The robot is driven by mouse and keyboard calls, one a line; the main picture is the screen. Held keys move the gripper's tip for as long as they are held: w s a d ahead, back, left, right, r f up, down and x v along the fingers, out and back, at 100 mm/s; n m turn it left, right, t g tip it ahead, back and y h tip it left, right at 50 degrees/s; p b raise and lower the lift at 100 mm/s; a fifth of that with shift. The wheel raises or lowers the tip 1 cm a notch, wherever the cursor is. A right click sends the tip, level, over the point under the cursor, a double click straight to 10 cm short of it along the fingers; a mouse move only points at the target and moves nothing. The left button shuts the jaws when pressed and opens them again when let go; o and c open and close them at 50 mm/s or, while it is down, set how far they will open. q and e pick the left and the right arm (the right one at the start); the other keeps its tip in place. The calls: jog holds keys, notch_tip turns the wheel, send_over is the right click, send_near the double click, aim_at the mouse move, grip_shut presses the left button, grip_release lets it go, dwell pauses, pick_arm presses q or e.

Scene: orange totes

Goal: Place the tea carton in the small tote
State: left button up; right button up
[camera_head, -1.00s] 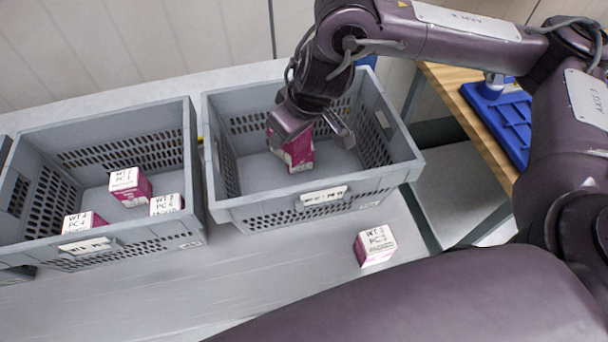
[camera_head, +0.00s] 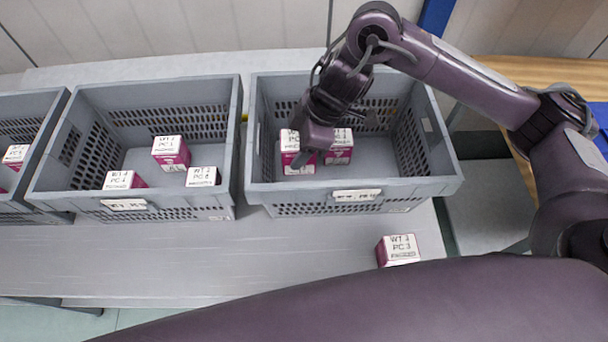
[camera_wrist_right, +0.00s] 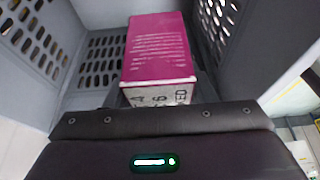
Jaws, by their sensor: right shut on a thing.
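Two magenta-and-white cartons stand side by side in the right grey tote (camera_head: 452,185), a left carton (camera_head: 291,163) and a right carton (camera_head: 339,156). My right gripper (camera_head: 306,156) reaches down into this tote and is shut on a carton, seemingly the left one. A finger covers part of that carton's right side. The right wrist view shows a magenta carton (camera_wrist_right: 158,45) with its white label edge close to the palm; the fingers are hidden there. Whether the held carton touches the floor cannot be told. My left gripper is not in view.
The middle grey tote (camera_head: 232,165) holds several similar cartons. Another grey tote (camera_head: 60,103) is partly visible at far left. A loose carton (camera_head: 398,250) stands on the grey table (camera_head: 230,265) in front. The right side of the right tote is clear.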

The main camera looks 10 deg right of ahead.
notch_tip(320, 180, down, 7)
jog(key=shift+f, duration=2.7)
jog(key=shift+f, duration=0.15)
jog(key=o, duration=1.1)
jog(key=v, duration=1.2)
jog(key=shift+s+r, duration=0.1)
jog(key=shift+r, duration=0.1)
